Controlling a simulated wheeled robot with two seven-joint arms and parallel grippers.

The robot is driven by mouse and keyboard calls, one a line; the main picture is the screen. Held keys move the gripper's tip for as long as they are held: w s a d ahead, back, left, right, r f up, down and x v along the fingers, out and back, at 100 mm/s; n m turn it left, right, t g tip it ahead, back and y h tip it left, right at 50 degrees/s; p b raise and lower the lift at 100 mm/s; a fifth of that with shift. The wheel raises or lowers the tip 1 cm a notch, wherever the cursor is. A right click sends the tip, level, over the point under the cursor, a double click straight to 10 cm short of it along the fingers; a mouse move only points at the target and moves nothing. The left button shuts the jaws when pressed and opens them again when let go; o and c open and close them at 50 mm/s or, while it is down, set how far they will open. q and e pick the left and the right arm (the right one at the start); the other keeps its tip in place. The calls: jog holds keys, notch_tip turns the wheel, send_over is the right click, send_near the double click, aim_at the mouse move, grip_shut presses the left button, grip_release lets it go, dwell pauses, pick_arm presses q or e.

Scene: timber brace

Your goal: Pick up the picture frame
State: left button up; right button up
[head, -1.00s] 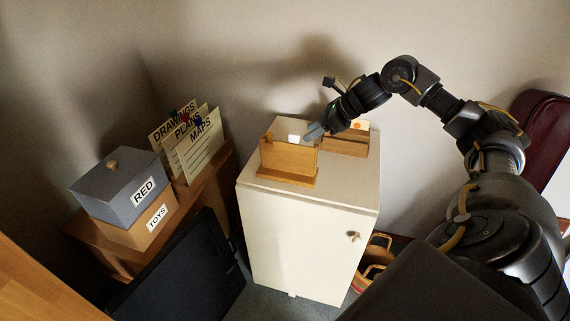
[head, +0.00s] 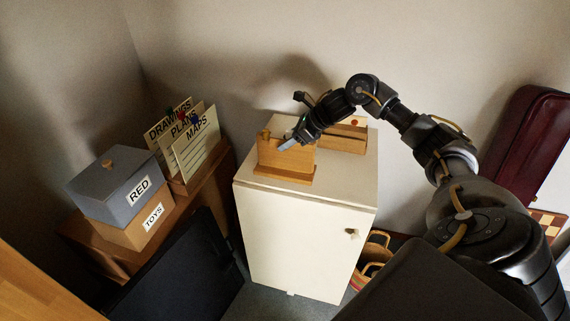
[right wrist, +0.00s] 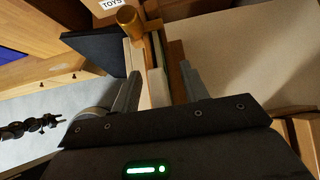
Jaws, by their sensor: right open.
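A light wooden upright panel on a foot (head: 285,161) stands on the white cabinet (head: 300,225); it may be the picture frame, but no picture shows on its near side. A round wooden knob (head: 265,134) sits at its left end. My right gripper (head: 290,143) is at the panel's top edge. In the right wrist view, the open right gripper (right wrist: 160,78) has one finger on each side of thin upright layers (right wrist: 155,62), with the knob (right wrist: 129,20) just beyond. I cannot tell whether the fingers touch them. My left gripper is not in view.
A second wooden holder (head: 347,139) stands close behind, partly hidden by my right arm. Left are a grey box (head: 112,185) labelled RED, a TOYS box (head: 140,228) and labelled folders (head: 197,145). Baskets (head: 372,255) stand right of the cabinet. The cabinet's front top is clear.

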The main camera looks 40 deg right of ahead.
grip_shut()
jog(key=shift+r, duration=0.1)
dwell(1.2)
